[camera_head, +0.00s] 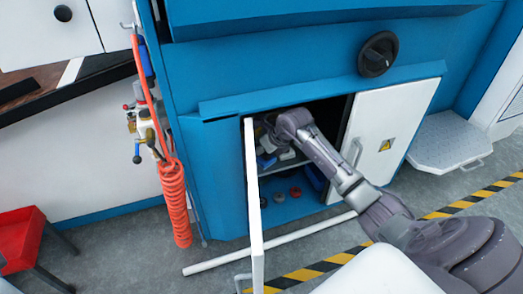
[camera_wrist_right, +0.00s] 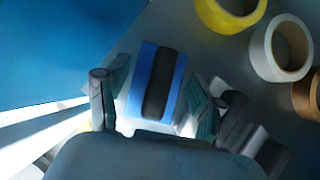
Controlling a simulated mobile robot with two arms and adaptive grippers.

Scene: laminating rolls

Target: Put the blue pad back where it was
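The blue pad (camera_wrist_right: 140,84), with a dark band across its middle, lies on a grey surface in the right wrist view. My right gripper (camera_wrist_right: 155,105) is open, with one finger on each side of the pad's near end. Small gaps seem to separate the fingers from the pad; contact is not clear. In the head view my right arm reaches into the open blue cabinet (camera_head: 224,150), and its gripper is mostly hidden inside at the upper shelf. Small blue and pale items (camera_head: 266,161) show below it, but I cannot tell which is the pad. My left gripper is not in view.
Yellow (camera_wrist_right: 231,12) and white (camera_wrist_right: 281,48) tape rolls lie right of the pad. Dark and red rolls (camera_head: 279,197) sit on the lower level. A red coiled hose (camera_head: 174,200) hangs left.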

